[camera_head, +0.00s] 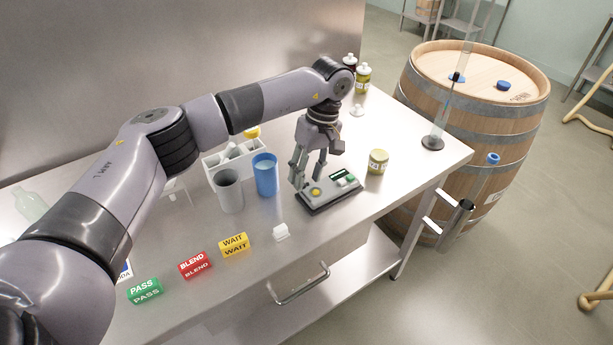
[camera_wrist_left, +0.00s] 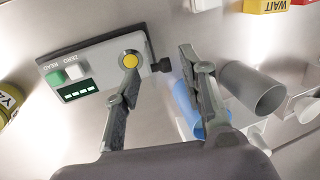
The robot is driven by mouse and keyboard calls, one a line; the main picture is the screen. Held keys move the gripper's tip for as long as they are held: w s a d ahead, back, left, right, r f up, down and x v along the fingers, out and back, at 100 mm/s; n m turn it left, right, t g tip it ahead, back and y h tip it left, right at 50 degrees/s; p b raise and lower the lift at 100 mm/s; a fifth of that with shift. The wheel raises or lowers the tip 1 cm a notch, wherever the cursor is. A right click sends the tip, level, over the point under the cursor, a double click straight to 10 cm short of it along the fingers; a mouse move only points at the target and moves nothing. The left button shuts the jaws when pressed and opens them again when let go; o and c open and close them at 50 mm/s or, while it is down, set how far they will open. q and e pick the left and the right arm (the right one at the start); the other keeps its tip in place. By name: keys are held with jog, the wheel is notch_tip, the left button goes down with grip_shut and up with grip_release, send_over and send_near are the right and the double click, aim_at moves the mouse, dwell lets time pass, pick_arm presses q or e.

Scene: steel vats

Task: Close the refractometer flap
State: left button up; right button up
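The refractometer (camera_head: 332,194) is a flat grey box with a dark base on the steel table. In the left wrist view, the refractometer (camera_wrist_left: 95,62) shows READ and ZERO buttons, a lit green display and an uncovered round yellow spot (camera_wrist_left: 130,61). A thin dark flap (camera_wrist_left: 150,44) with a black knob (camera_wrist_left: 161,65) appears to stand up along its edge beside that spot. My left gripper (camera_head: 309,178) points down over this end. In the wrist view, the fingers of my left gripper (camera_wrist_left: 158,63) are apart, with the knob between them in the picture; contact is unclear. My right gripper is out of view.
A blue cup (camera_head: 265,176), a grey cup (camera_head: 229,192) and a white caddy (camera_head: 219,158) stand left of the refractometer. A yellow-labelled jar (camera_head: 377,162) stands at its right. WAIT (camera_head: 234,245), BLEND (camera_head: 195,264) and PASS (camera_head: 145,291) blocks line the front.

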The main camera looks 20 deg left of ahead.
pick_arm(q)
jog(key=v, duration=1)
jog(key=shift+r, duration=0.4)
